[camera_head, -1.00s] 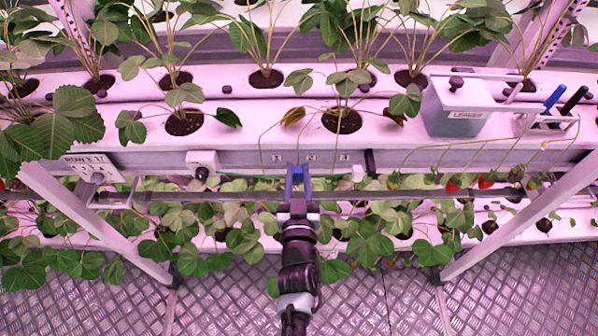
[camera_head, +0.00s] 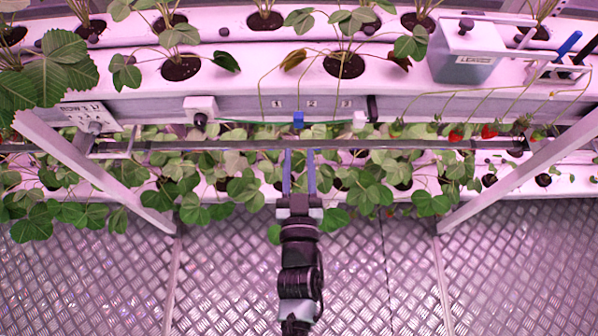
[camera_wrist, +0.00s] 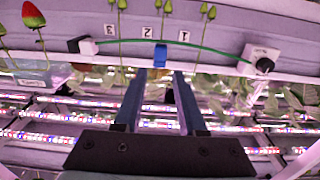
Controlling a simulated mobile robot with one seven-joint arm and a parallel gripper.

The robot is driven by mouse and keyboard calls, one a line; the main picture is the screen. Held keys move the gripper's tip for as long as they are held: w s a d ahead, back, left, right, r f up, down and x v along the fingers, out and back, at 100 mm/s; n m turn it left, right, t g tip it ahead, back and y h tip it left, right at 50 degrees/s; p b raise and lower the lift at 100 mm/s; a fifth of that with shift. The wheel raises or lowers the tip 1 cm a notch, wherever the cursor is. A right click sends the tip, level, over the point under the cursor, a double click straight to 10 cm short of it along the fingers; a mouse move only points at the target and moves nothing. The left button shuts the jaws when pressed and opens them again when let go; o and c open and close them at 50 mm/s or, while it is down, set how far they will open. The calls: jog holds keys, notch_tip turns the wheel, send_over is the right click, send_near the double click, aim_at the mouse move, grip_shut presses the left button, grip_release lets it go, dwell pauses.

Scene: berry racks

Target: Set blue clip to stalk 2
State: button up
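The small blue clip (camera_head: 298,120) sits on the green wire at the front of the white trough, just left of and below label 2 (camera_head: 311,103). In the wrist view the clip (camera_wrist: 160,56) is on the wire (camera_wrist: 205,48), in line with the middle stalk (camera_wrist: 164,22) beside label 2. I cannot tell whether it grips the stalk. My gripper (camera_head: 299,152) is open and empty, below and apart from the clip. Its fingers (camera_wrist: 159,72) are spread wide in the wrist view.
A white knob block (camera_head: 201,110) and an end block (camera_head: 359,119) hold the wire. A grey rail (camera_head: 240,146) crosses close to my fingers. A lidded box (camera_head: 464,62) stands at the right. Red berries (camera_head: 456,135) hang at the right. Leafy plants fill the lower shelf.

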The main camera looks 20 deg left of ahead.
jog(key=shift+v, duration=1.55)
jog(key=w+d+r+m+t+h, duration=0.1)
jog(key=w+d+r+t, duration=0.15)
jog(key=r, duration=0.85)
jog(key=w+d+r+m+t+h, duration=0.15)
jog(key=w+r, duration=0.25)
jog(key=r, duration=0.7)
jog(key=w+d+r+m+t+h, duration=0.15)
jog(key=w+r, duration=0.25)
jog(key=r, duration=0.8)
jog(key=s+r+t, duration=0.1)
jog(key=s+r, duration=0.3)
jog(key=r, duration=0.4)
jog(key=s+d+r+t, duration=0.1)
jog(key=s+r, duration=0.3)
jog(key=r, duration=0.4)
jog(key=s+d+r+t+h, duration=0.1)
jog(key=s+r, duration=0.3)
jog(key=r, duration=0.5)
jog(key=shift+s+d+n+t, duration=0.25)
jog(key=shift+n+t, duration=0.15)
jog(key=shift+t, duration=0.35)
jog(key=shift+w, duration=0.1)
